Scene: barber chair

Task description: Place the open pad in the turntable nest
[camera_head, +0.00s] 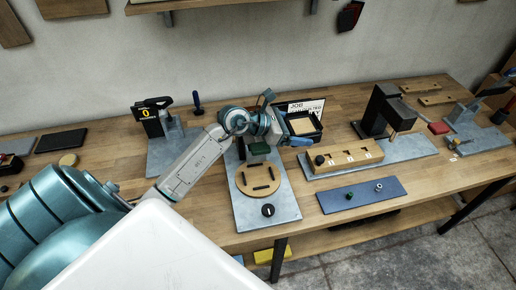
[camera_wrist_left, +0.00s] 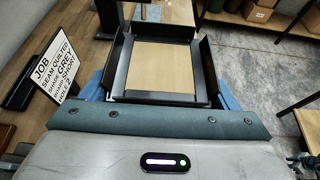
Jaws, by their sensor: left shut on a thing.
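The open pad (camera_head: 302,126) has a tan middle and dark raised sides. My left gripper (camera_head: 299,141) is shut on it, and in the left wrist view the pad (camera_wrist_left: 163,67) sits between the two blue fingers (camera_wrist_left: 160,93). The turntable nest (camera_head: 259,188), a round wooden disc with several dark bars, lies on a grey plate to the lower left of the pad. The pad is apart from the nest. My right gripper is not in view.
A job sign (camera_head: 306,107) stands behind the pad; it also shows in the left wrist view (camera_wrist_left: 54,68). A wooden block with slots (camera_head: 345,155) and a blue mat (camera_head: 361,194) lie to the right. A grey stand (camera_head: 172,150) is at left. Bench wood between them is bare.

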